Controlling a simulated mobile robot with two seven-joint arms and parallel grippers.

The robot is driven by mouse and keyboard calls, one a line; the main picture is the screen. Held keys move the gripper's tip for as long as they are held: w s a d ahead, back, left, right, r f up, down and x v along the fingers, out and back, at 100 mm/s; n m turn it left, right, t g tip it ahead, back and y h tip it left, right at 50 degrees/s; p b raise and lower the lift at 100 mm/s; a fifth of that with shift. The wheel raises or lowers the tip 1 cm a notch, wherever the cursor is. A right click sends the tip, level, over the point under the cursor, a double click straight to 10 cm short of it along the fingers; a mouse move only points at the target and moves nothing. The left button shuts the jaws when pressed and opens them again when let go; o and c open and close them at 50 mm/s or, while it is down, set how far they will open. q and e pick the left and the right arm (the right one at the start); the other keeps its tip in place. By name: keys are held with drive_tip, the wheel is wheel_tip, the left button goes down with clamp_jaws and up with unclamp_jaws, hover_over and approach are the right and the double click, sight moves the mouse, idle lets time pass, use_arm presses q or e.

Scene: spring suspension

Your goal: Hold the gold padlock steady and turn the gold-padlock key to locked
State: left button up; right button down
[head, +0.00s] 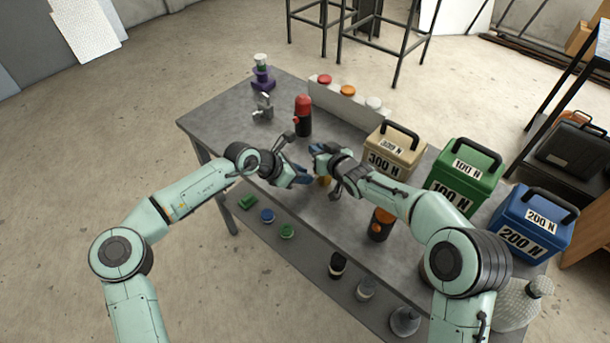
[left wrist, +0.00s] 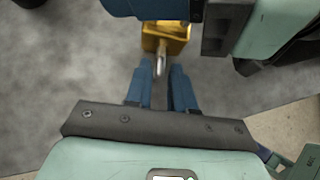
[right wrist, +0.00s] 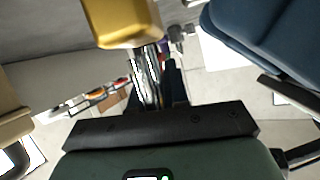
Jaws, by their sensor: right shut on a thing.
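The gold padlock (head: 323,181) hangs just below my right gripper (head: 318,152) in the head view. In the right wrist view its gold body (right wrist: 122,22) is large at the top, and its silver shackle (right wrist: 147,78) runs down between the fingers, which are shut on it. In the left wrist view the yellow body (left wrist: 168,42) shows ahead of my left gripper (left wrist: 162,68). A silver part, seemingly the key (left wrist: 160,64), sticks out from the body towards the gap between the left fingers. The left fingers stand apart; contact with the key cannot be told. The keyhole is hidden.
Beige (head: 386,160), green (head: 462,180) and blue (head: 527,228) weight boxes stand along the table's right side. A red-topped cylinder (head: 303,118) stands behind the grippers. A lower shelf (head: 310,248) holds several small items.

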use_arm(q)
drive_tip(key=v, duration=1)
drive_tip(key=shift+s+a, duration=0.1)
drive_tip(key=shift+a, duration=0.05)
use_arm(e)
drive_tip(key=c, duration=1)
unclamp_jaws()
drive_tip(key=shift+c, duration=0.2)
